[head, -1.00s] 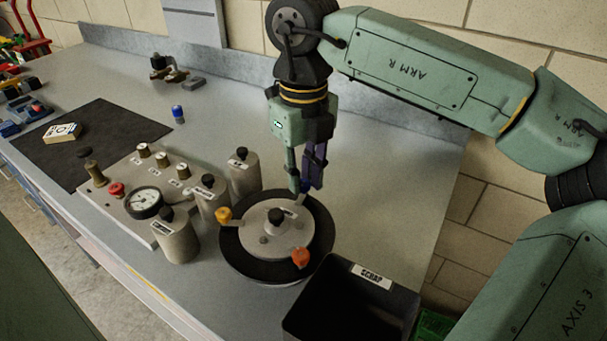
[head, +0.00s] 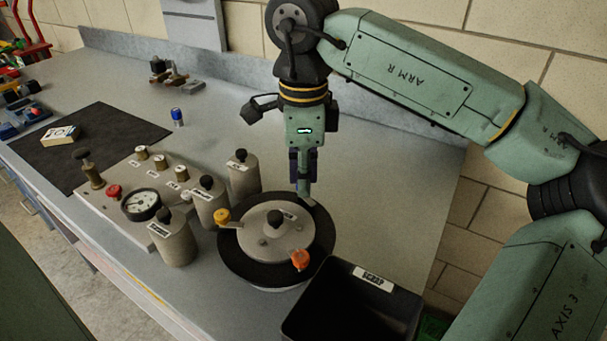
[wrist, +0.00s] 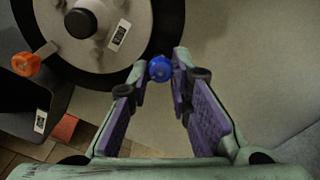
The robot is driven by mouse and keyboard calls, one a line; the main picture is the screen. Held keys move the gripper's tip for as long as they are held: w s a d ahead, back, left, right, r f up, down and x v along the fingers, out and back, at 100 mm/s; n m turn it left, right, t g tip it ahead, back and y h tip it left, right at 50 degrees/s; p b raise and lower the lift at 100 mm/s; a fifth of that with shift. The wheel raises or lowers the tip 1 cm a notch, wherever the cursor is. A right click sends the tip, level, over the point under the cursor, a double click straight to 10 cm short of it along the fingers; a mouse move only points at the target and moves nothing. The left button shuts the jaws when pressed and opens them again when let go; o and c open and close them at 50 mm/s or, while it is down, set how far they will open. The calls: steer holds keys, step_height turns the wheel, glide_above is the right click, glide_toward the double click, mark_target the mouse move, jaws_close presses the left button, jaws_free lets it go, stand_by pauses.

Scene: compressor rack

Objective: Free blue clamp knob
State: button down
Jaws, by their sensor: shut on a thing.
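The round lidded pot (head: 275,233) stands on the bench with an orange clamp knob (head: 300,259) and a yellow clamp knob (head: 222,216) on its rim. The blue clamp knob (wrist: 160,68) is at the rim in the wrist view, between my fingertips. My gripper (wrist: 159,67) points down at the pot's far right edge and is shut on the blue knob. In the head view my gripper (head: 304,196) hides the blue knob. The orange knob also shows in the wrist view (wrist: 26,64).
A black scrap bin (head: 350,305) stands close in front of the pot. Grey canisters (head: 175,240) and a gauge panel (head: 130,200) stand to the left. A small blue-capped item (head: 177,116) stands farther back. The bench right of the pot is clear.

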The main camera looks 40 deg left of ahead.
steer(key=shift+n, duration=2.3)
steer(key=c, duration=1.4)
jaws_free()
steer(key=shift+c, duration=0.2)
step_height(320, 180, up, 12)
steer(key=shift+s, duration=0.1)
